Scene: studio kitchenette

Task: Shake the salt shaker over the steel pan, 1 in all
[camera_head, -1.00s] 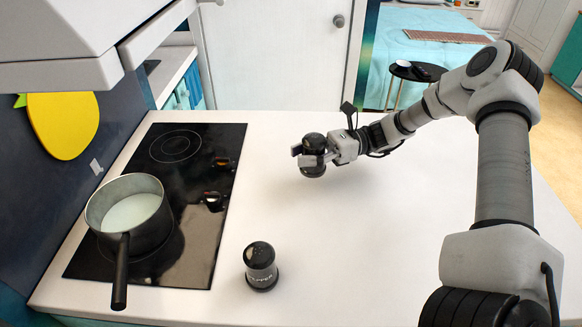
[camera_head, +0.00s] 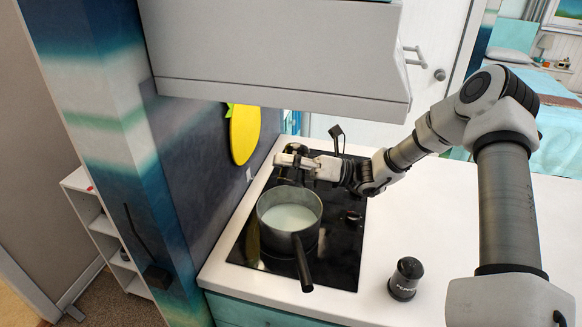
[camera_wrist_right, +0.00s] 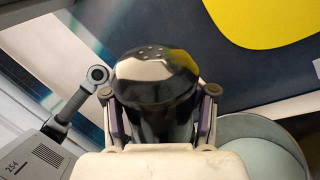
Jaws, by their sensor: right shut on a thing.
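The steel pan (camera_head: 262,212) sits on the black cooktop, with pale contents inside and its black handle pointing toward the front. My right gripper (camera_head: 289,163) is shut on the salt shaker (camera_head: 296,149), a dark shaker with a shiny domed top. In the head view they are raised near the pan's far rim. In the right wrist view the salt shaker (camera_wrist_right: 155,80) stands between both fingers, its holed top showing, and the pan (camera_wrist_right: 275,130) is at lower right. The shaker's label is hidden. My left gripper is not in view.
A black pepper shaker (camera_head: 405,279) stands upright on the white counter (camera_head: 390,230) right of the cooktop (camera_head: 343,240). A grey range hood (camera_head: 280,60) hangs above the cooktop. The counter around the pepper shaker is clear.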

